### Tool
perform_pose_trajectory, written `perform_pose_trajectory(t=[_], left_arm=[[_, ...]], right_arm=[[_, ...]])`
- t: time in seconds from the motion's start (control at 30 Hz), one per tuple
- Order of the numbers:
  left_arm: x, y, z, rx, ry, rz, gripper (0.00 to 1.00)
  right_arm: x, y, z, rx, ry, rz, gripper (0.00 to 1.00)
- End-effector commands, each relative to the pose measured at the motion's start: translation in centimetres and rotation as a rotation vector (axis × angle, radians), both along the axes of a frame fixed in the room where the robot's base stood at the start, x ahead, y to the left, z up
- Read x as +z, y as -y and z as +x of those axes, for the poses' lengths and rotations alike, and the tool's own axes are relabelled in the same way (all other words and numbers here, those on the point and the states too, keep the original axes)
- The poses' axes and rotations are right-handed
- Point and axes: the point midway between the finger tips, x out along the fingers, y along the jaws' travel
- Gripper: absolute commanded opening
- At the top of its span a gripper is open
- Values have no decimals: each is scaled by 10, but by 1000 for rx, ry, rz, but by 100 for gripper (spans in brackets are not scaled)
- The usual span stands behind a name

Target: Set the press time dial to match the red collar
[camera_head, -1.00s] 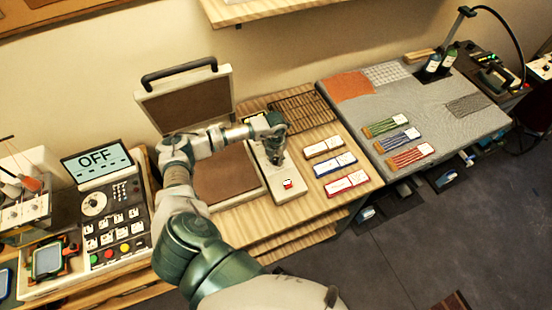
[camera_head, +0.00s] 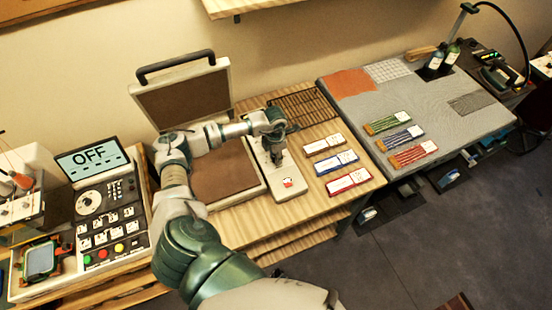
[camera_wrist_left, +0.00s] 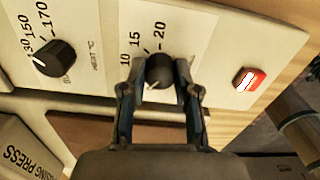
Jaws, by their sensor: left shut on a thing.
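The press control panel (camera_head: 289,188) lies beside the open press. In the left wrist view, the black time dial (camera_wrist_left: 159,66) sits below printed numbers 10, 15 and 20. A pale mark shows at its lower edge; its exact setting is hard to tell. My left gripper (camera_head: 277,152) reaches down over the panel; in the left wrist view its fingers (camera_wrist_left: 158,84) are shut on the time dial, one on each side. The red collar (camera_head: 408,158) lies on the grey board with a white tag, right of the gripper. My right gripper is not in view.
A second black dial (camera_wrist_left: 54,57), marked 130 to 170, and a red-and-white switch (camera_wrist_left: 248,80) flank the time dial. Brown, blue and red-edged cards (camera_head: 348,181) lie right of the panel. The raised press lid (camera_head: 185,100) stands behind my arm.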

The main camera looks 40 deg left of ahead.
Motion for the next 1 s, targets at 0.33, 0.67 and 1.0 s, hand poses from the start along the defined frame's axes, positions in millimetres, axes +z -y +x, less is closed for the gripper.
perform_pose_trajectory(t=[0.33,0.67,1.0], left_arm=[[-3,-2,1,-324,1,4,0],[-2,-3,1,-621,1,5,0],[-1,-2,1,-830,1,3,0]], right_arm=[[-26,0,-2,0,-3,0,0],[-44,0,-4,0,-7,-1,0],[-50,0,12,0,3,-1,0]])
